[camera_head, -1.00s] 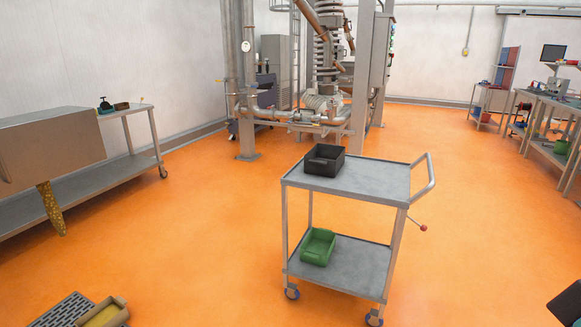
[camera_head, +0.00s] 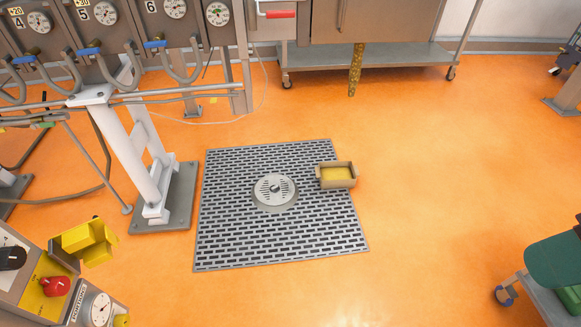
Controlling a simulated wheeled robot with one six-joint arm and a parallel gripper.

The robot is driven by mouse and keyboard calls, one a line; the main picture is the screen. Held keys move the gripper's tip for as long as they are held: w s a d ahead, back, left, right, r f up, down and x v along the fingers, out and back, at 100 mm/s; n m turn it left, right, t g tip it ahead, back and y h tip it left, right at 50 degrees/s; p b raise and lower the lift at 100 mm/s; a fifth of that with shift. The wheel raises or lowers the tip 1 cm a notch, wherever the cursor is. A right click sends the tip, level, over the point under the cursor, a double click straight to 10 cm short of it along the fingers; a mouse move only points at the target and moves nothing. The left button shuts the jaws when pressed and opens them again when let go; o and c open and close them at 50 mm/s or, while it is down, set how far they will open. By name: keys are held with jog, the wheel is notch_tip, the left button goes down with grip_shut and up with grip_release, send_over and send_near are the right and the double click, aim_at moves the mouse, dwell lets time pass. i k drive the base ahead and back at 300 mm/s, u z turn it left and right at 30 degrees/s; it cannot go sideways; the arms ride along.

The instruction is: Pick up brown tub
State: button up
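The brown tub (camera_head: 325,183) sits on the floor at the right edge of a grey slotted floor grate (camera_head: 225,215). It looks upright and partly overlaps the grate. Its inside shows yellow; I cannot tell whether that is its contents or its lining. Nothing is touching it from above. My gripper does not show in this view.
A round drain cover (camera_head: 275,190) lies in the grate. A metal bench (camera_head: 400,55) stands behind. Pipes and gauges (camera_head: 105,12) stand back left, a control panel (camera_head: 50,285) front left. A dark teal shape (camera_head: 555,262) overlaps a trolley at right. Orange floor (camera_head: 430,180) is clear.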

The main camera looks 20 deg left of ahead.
aim_at(332, 176)
jog(key=u, duration=0.55)
jog(key=i, duration=1.55)
jog(key=u, duration=0.4)
jog(key=i, duration=0.85)
jog(key=u, duration=0.05)
